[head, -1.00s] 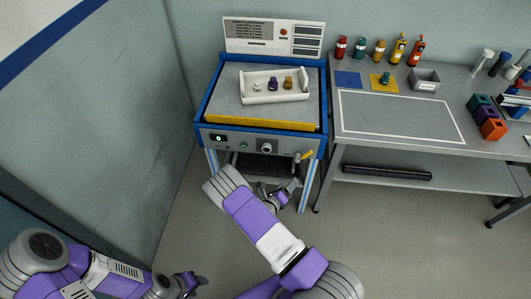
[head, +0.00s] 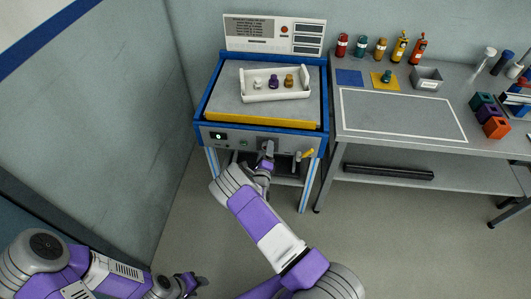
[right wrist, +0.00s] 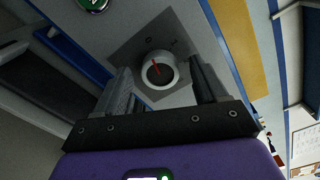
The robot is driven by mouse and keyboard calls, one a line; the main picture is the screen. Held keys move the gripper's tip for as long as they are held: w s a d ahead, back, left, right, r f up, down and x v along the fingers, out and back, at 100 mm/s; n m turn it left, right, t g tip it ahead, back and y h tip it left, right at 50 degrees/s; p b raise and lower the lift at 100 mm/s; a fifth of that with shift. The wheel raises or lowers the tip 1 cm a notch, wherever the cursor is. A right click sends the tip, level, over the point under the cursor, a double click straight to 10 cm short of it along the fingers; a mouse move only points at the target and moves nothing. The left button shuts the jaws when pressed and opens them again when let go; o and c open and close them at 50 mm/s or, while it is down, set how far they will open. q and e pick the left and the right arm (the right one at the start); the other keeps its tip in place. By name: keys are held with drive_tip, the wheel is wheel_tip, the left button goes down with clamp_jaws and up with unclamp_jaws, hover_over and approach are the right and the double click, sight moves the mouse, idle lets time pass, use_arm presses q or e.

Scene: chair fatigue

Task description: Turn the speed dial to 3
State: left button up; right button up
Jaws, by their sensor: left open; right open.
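The speed dial (right wrist: 157,71) is a round white knob with a dark centre and a red pointer line, set on a grey plate on the machine's front panel. In the head view my right gripper (head: 267,150) is in front of the panel and hides the dial. My left gripper (head: 192,283) is open and empty, low at the left above the floor.
The blue-framed machine (head: 207,120) carries a white tray (head: 275,97) with small coloured pieces. A grey bench (head: 400,115) with bottles adjoins on the right.

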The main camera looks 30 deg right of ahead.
drive_tip(key=c, duration=1.1)
drive_tip(key=shift+o, duration=0.2)
